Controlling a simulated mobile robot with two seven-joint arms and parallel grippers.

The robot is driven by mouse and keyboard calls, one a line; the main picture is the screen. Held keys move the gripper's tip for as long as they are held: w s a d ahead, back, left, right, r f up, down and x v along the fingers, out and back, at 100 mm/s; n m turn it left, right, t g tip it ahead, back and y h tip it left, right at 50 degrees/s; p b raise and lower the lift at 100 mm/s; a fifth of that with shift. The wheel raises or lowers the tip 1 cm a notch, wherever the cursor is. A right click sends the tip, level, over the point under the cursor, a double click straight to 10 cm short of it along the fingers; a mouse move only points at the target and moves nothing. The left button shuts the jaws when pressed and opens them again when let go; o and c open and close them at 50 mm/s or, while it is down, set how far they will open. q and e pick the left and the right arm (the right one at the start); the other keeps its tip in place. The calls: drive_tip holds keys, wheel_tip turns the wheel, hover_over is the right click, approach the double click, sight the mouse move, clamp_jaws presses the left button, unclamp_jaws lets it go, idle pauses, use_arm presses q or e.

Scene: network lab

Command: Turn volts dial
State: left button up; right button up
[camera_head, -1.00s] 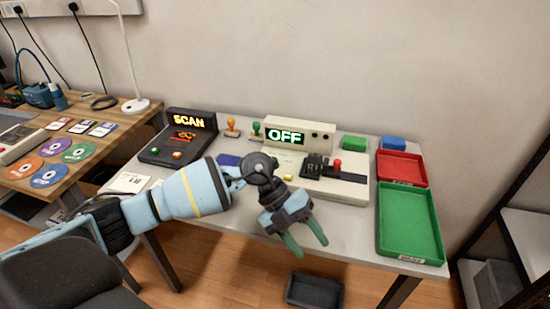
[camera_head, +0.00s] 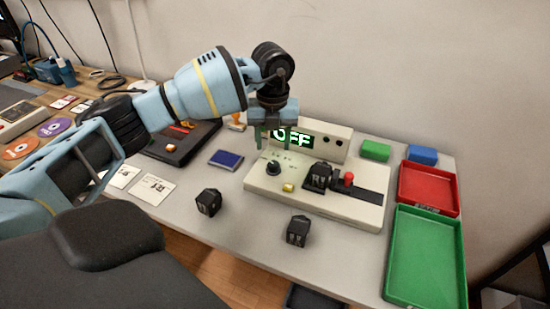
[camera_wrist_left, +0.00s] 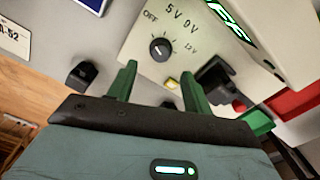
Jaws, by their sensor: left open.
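The volts dial (camera_head: 273,168) is a round black knob on the left of a cream panel box (camera_head: 330,206) on the table. In the left wrist view the dial (camera_wrist_left: 159,49) has a white pointer line, with OFF, 5V, 9V and 12V marked around it. A lit green display (camera_head: 294,138) on the box reads OFF, partly covered by my gripper. My left gripper (camera_head: 268,140) is open and empty, with green fingers pointing down, above and behind the dial. In the left wrist view its fingers (camera_wrist_left: 158,85) are apart and the dial shows beyond them. My right gripper is not in view.
A yellow button (camera_head: 288,188), a black block (camera_head: 317,176) and a red knob (camera_head: 348,178) sit right of the dial. Two black blocks (camera_head: 208,202) (camera_head: 297,231) lie on the table in front. Red (camera_head: 427,190) and green (camera_head: 425,258) trays stand at right.

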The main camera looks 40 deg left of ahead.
sight(273, 164)
use_arm(q)
wheel_tip(273, 164, down, 7)
drive_tip(key=shift+r, duration=0.1)
idle(0.3)
drive_tip(key=c, duration=1)
